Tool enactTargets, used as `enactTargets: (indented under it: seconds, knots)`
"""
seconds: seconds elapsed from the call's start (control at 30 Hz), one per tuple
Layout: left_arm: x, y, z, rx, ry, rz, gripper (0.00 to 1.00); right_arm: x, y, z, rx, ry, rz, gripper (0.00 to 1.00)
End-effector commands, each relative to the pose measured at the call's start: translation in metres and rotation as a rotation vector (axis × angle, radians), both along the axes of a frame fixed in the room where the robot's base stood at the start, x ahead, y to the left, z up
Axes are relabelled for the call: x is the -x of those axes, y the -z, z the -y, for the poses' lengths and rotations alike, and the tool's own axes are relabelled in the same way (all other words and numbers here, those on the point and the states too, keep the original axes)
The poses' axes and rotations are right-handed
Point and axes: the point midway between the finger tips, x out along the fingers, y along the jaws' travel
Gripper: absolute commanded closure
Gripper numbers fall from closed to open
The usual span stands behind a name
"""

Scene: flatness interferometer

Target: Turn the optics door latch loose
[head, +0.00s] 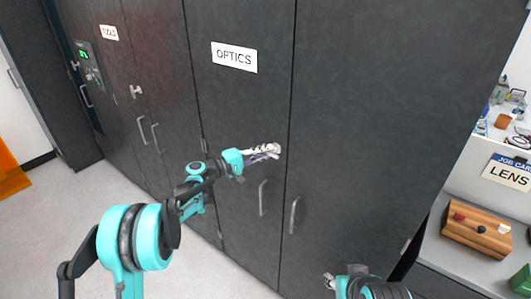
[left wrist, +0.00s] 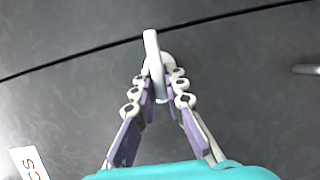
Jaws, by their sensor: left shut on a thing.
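The optics cabinet door (head: 235,105) is dark grey, shut, and carries a white OPTICS label (head: 234,57). My left gripper (head: 276,151) is at the door's right side, near the seam. In the left wrist view its two fingers (left wrist: 157,90) close around a light grey latch (left wrist: 152,55) whose narrow knob lies across the dark door seam. In the head view the fingers hide most of the latch. My right gripper (head: 329,281) is low at the bottom of the head view, away from the latch; its finger state is unclear.
Vertical bar handles (head: 263,198) and (head: 294,215) sit below the latch. The TOOLS cabinet (head: 110,33) with its own latch (head: 136,91) stands to the left. A bench with a wooden block (head: 477,229) and a LENS card (head: 510,172) is at right.

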Motion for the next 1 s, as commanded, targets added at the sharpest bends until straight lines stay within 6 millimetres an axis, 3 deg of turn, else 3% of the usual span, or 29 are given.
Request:
enactTargets:
  seconds: [0.17,0.2,0.27,0.3,0.67,1.0]
  knots:
    - [-0.001,0.000,-0.001,-0.001,-0.002,0.000,1.00,0.000,0.000,0.000,0.000,0.000,0.000,0.60]
    - [-0.001,0.000,-0.001,-0.001,-0.002,0.000,0.86,0.000,0.000,0.000,0.000,0.000,0.000,0.60]
    - [0.000,0.000,-0.001,-0.001,-0.002,0.000,0.70,0.000,0.000,0.000,0.000,0.000,0.000,0.60]
    - [0.000,0.000,-0.001,-0.001,-0.002,0.000,0.68,0.000,0.000,0.000,0.000,0.000,0.000,0.60]
    - [0.002,0.000,-0.005,-0.002,-0.002,0.001,0.68,0.000,0.000,0.000,0.000,0.000,0.000,0.60]
    - [0.037,-0.001,-0.063,-0.002,-0.005,0.001,0.68,0.000,0.000,0.000,0.000,0.000,0.000,0.60]
